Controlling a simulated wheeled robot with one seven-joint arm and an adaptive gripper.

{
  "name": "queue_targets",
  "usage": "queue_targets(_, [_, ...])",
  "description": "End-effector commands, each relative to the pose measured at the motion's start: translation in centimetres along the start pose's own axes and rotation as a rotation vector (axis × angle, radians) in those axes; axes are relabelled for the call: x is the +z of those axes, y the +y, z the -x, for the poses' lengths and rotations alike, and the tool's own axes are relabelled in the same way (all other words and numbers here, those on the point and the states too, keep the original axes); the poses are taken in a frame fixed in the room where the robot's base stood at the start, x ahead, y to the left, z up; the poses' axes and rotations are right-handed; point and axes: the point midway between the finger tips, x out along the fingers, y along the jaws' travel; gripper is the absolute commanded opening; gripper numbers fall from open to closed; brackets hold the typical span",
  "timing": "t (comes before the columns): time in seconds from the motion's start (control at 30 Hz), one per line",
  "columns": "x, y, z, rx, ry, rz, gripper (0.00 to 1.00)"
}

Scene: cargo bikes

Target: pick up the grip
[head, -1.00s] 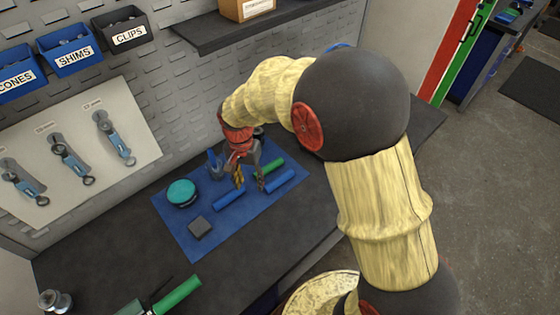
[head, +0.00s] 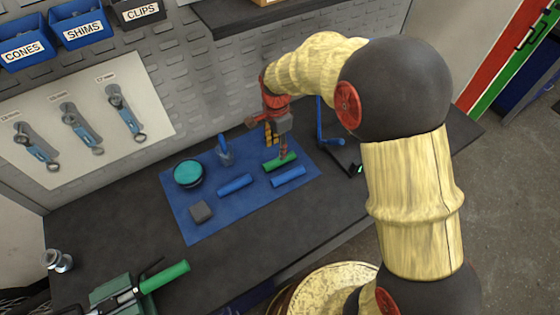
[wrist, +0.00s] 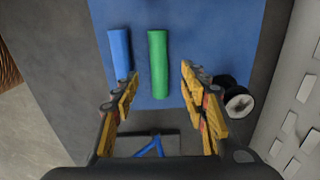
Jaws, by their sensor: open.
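A green grip (head: 280,161) lies on the blue mat (head: 205,228) on the workbench. A blue grip (head: 288,176) lies beside it, and another blue grip (head: 235,185) lies farther left on the mat. My gripper (head: 277,146) is over the green grip, open and empty. In the wrist view, the green grip (wrist: 158,62) shows between and beyond my open fingers (wrist: 160,76). One blue grip (wrist: 120,52) lies parallel to its left, near the left finger. I cannot tell the exact height of the fingers above the mat.
A teal-topped round tin (head: 188,173), a grey block (head: 201,211) and a blue-handled tool (head: 224,150) share the mat. A dark stand with a blue lever (head: 330,140) is right of my gripper. A clamp (head: 112,295) holding a green-gripped bar stands front left. The pegboard wall is behind.

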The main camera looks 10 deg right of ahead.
Motion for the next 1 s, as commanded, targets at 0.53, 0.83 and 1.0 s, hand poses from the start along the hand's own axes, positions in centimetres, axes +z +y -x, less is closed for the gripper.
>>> queue_targets(0.53, [-0.5,0.2,-6.0,0.004,-0.001,-0.002,0.44])
queue_targets(0.83, [-0.5,0.1,-7.6,0.001,0.0,-0.002,0.44])
queue_targets(1.0, [-0.5,0.2,-7.6,0.001,0.0,-0.002,0.39])
